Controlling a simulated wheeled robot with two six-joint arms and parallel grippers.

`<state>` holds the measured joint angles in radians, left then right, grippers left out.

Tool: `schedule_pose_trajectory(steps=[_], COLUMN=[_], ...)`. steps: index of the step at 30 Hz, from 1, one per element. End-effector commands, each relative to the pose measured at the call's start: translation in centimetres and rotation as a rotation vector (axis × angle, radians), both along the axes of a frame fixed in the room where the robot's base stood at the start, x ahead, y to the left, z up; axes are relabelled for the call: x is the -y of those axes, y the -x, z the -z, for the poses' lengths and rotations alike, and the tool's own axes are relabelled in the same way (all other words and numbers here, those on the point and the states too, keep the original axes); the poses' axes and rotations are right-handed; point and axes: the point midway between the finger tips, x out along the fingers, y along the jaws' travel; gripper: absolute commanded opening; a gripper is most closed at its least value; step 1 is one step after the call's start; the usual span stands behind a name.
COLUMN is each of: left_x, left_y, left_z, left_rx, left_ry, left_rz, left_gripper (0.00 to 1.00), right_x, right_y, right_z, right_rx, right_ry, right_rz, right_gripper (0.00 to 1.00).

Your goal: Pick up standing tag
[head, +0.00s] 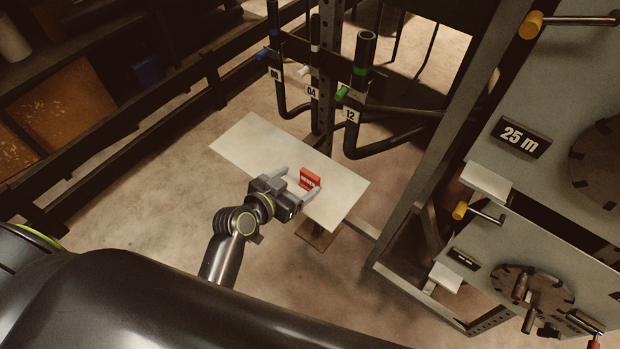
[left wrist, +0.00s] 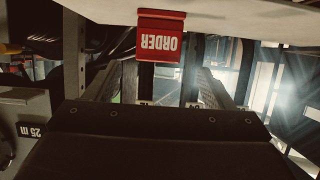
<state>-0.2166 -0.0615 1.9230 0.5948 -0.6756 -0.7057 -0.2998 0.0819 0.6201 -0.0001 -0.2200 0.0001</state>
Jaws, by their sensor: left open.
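The standing tag (head: 310,179) is a small red piece with white lettering, upright on a pale rectangular board (head: 252,142). In the left wrist view the tag (left wrist: 160,38) appears upside down and reads "ORDER", near the top centre. My left gripper (head: 300,183) is open at the board's near edge, with its fingers pointing toward the tag. In the head view one finger is on each side of the tag's near face. In the left wrist view the tag lies between the lines of the two fingers; I cannot tell whether they touch it. My right gripper is not in view.
A grey machine panel marked "25 m" (head: 521,138) fills the right side. A dark rail (head: 170,92) runs along the left. Bare floor lies left of the board.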

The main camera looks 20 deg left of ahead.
Motion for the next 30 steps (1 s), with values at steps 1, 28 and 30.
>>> schedule_pose_trajectory(steps=[1, 28, 30], left_x=[0.1, 2.0, 2.0], left_y=[-0.3, -4.9, -4.9], left_z=[0.1, 2.2, 2.2], left_rx=[0.001, 0.000, -0.001], left_ry=[0.000, 0.000, -0.001], left_rz=[0.000, -0.001, -0.001], left_gripper=[0.76, 0.76, 0.67], right_x=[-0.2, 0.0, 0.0], right_y=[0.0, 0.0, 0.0], right_z=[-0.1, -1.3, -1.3], right_rx=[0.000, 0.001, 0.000], right_ry=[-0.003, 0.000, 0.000], right_rz=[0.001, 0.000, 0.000], right_gripper=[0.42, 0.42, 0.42])
